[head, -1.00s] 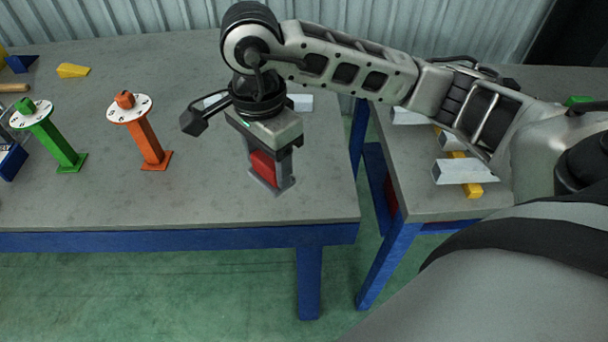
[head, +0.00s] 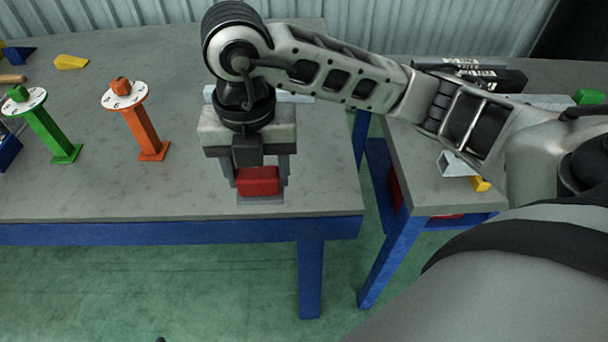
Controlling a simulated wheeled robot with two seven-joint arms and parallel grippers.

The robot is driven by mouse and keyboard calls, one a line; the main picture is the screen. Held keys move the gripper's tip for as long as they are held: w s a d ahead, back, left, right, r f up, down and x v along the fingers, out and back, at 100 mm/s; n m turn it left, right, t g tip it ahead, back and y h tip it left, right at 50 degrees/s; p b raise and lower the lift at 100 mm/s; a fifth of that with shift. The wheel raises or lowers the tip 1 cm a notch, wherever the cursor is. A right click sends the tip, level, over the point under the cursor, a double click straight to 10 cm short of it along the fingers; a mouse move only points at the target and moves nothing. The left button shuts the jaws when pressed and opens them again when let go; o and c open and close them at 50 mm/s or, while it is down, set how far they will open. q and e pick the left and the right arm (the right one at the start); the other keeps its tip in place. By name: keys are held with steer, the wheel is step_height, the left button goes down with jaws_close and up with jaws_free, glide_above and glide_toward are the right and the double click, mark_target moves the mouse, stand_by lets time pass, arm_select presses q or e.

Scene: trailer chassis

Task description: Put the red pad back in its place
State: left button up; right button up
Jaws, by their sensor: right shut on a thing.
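The red pad (head: 258,181) is a small red block near the front right of the left table. My right gripper (head: 257,176) points down over it, with one finger on each side, and is shut on it. A flat grey base (head: 262,200) shows just under the pad; I cannot tell whether the pad touches it. My gripper body hides what lies behind the pad. My left gripper is not in view.
An orange post (head: 147,130) and a green post (head: 50,132) with white discs stand to the left. A yellow wedge (head: 71,62) lies at the back. A gap separates this table from the right table (head: 425,185). The front left tabletop is clear.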

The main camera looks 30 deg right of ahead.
steer(key=w+d+f, duration=0.2)
steer(key=d, duration=0.1)
steer(key=w+d+f+p, duration=0.1)
steer(key=d+f, duration=0.2)
steer(key=d, duration=0.1)
steer(key=w+d+f, duration=0.2)
steer(key=d+f, duration=0.1)
steer(key=d, duration=0.1)
steer(key=shift+w+f, duration=0.15)
steer(key=shift+w, duration=0.15)
steer(key=shift+w+d+f, duration=0.2)
steer(key=shift+d+f, duration=0.2)
steer(key=shift+f, duration=0.1)
steer(key=shift+w+d+f, duration=0.1)
steer(key=shift+d+f, duration=0.1)
steer(key=shift+f, duration=1.6)
steer(key=shift+f, duration=0.2)
steer(key=o, duration=0.9)
